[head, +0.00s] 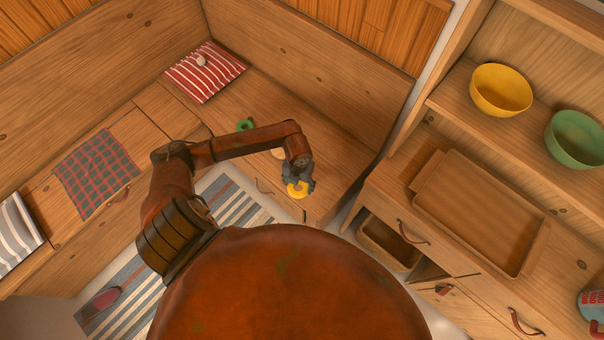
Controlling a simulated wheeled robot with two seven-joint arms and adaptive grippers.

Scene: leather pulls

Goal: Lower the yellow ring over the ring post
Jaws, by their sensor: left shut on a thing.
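The yellow ring (297,190) is at the tip of my left gripper (299,182). The gripper is shut on the ring, above the right end of the wooden bench. From this steep angle I cannot tell the ring's height above the bench. A small pale round thing (278,154) shows on the bench behind my left forearm. It may be part of the ring post, but the arm hides most of it. No upright post can be made out. My right gripper is not in view.
A green ring-like thing (245,125) lies on the bench behind my arm. A red striped cushion (205,72) is farther back. A wooden tray (480,212) lies on the right cabinet, below a yellow bowl (501,89) and green bowl (577,139). A striped rug (236,203) covers the floor.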

